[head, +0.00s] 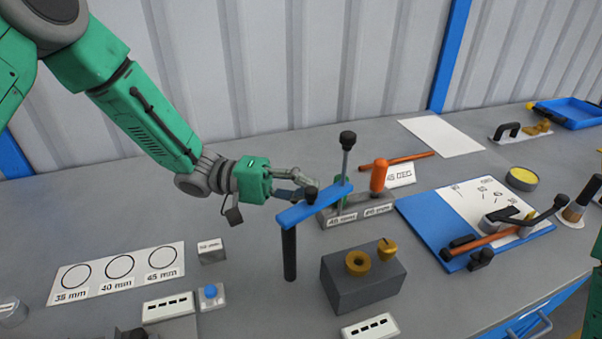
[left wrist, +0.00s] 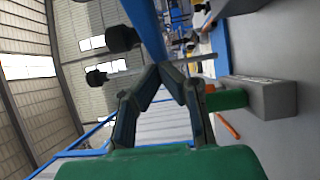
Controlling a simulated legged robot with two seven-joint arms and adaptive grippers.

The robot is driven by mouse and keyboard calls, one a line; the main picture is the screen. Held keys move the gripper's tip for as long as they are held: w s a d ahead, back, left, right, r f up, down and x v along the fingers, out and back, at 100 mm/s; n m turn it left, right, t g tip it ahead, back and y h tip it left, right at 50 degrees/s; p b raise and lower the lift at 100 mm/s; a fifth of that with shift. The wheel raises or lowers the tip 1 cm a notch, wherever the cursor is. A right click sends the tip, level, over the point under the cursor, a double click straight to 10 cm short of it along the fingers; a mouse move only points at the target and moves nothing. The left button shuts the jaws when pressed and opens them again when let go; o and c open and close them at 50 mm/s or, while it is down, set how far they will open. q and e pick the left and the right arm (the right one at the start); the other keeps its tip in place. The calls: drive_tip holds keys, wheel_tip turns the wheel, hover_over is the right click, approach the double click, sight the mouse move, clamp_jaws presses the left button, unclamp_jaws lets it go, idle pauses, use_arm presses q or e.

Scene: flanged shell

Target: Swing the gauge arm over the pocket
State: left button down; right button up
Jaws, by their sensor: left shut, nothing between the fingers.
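The gauge arm (head: 325,203) is a blue bar on top of a black post (head: 289,255). It carries a short black knob near its middle and an upright rod with a black knob (head: 348,139) at its far end. It points back and right, towards the grey labelled block. My left gripper (head: 306,186) is shut and empty, just behind the bar near the short knob; contact is unclear. The left wrist view shows its closed fingertips (left wrist: 173,68) beside the blue bar (left wrist: 147,28). A dark grey block (head: 362,285) in front holds brass pieces (head: 358,262); I cannot make out the pocket.
A grey labelled block (head: 352,212) with an orange handle (head: 379,175) stands behind. A blue board (head: 428,228) with tools lies right. A card with circles (head: 120,270) and a blue button (head: 210,291) are front left. The bench's back left is clear.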

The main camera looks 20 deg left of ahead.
sight(327, 203)
use_arm(q)
drive_tip(key=m+g, duration=0.1)
drive_tip(key=d+m+g+p, duration=0.1)
drive_tip(key=g, duration=0.1)
drive_tip(key=shift+s+d, duration=0.25)
drive_tip(key=shift+d, duration=0.05)
drive_tip(key=shift+s+d+r+m+g+p, duration=0.1)
drive_tip(key=shift+s+d+m+g+p, duration=0.15)
drive_tip(key=shift+d+g, duration=0.25)
drive_tip(key=shift+s+d+m+g+p, duration=0.1)
drive_tip(key=shift+d+m+g+p, duration=0.25)
drive_tip(key=shift+g, duration=0.15)
drive_tip(key=shift+s+d+p, duration=0.1)
drive_tip(key=shift+d+p, duration=0.2)
drive_tip(key=shift+d, duration=0.05)
drive_tip(key=shift+s+d+p, duration=0.45)
drive_tip(key=shift+p, duration=0.2)
drive_tip(key=shift+s+p, duration=0.5)
drive_tip(key=shift+p, duration=0.2)
drive_tip(key=shift+s+d, duration=0.2)
drive_tip(key=shift+d, duration=0.3)
drive_tip(key=shift+a, duration=0.15)
